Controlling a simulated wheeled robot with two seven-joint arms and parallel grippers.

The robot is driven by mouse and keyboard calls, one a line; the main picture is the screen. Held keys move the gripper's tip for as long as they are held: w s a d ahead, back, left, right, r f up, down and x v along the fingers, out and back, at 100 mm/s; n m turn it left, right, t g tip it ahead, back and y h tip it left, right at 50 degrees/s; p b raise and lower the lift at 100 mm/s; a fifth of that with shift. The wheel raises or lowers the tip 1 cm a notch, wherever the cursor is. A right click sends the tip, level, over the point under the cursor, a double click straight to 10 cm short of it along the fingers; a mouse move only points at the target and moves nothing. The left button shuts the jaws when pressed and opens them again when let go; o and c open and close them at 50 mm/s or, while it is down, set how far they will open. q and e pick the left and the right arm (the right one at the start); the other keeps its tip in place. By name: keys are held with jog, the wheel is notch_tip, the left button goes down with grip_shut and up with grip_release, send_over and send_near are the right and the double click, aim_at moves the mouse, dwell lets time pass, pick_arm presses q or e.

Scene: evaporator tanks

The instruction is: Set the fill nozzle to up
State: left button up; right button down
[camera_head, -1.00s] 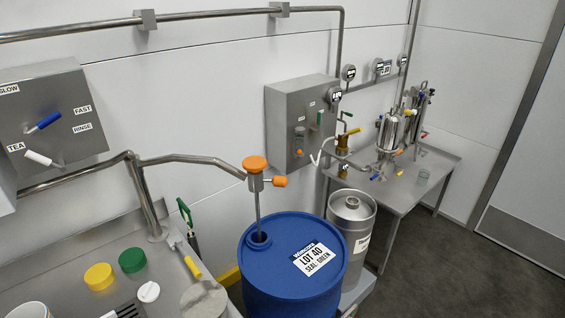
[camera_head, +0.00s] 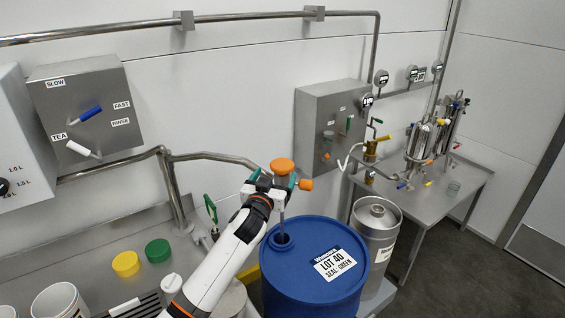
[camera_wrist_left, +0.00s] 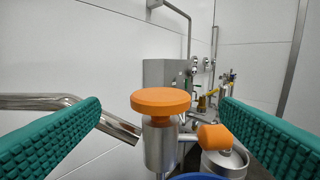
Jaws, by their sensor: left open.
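The fill nozzle (camera_head: 282,166) has an orange round cap, a steel body and an orange side knob (camera_head: 306,184). Its thin tube runs down to the opening of the blue drum (camera_head: 312,284), so it looks lowered. My left gripper (camera_head: 275,181) is open at the nozzle, just below the cap in the head view. In the left wrist view the cap (camera_wrist_left: 160,100) and steel body stand between and ahead of the two green finger pads, with gaps on both sides. The side knob (camera_wrist_left: 213,137) points right. My right gripper is not in view.
A bent steel pipe (camera_head: 215,157) runs to the nozzle from the left. A steel keg (camera_head: 375,230) stands right of the drum. A grey control box (camera_head: 335,125) is on the wall behind. Yellow (camera_head: 126,263) and green (camera_head: 158,250) lids lie on the left counter.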

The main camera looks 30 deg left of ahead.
aim_at(282, 163)
pick_arm(q)
jog(key=p+x, duration=0.1)
jog(key=x, duration=0.6)
jog(key=shift+w+a+f, duration=0.1)
jog(key=shift+w+a, duration=0.05)
jog(key=shift+w, duration=0.3)
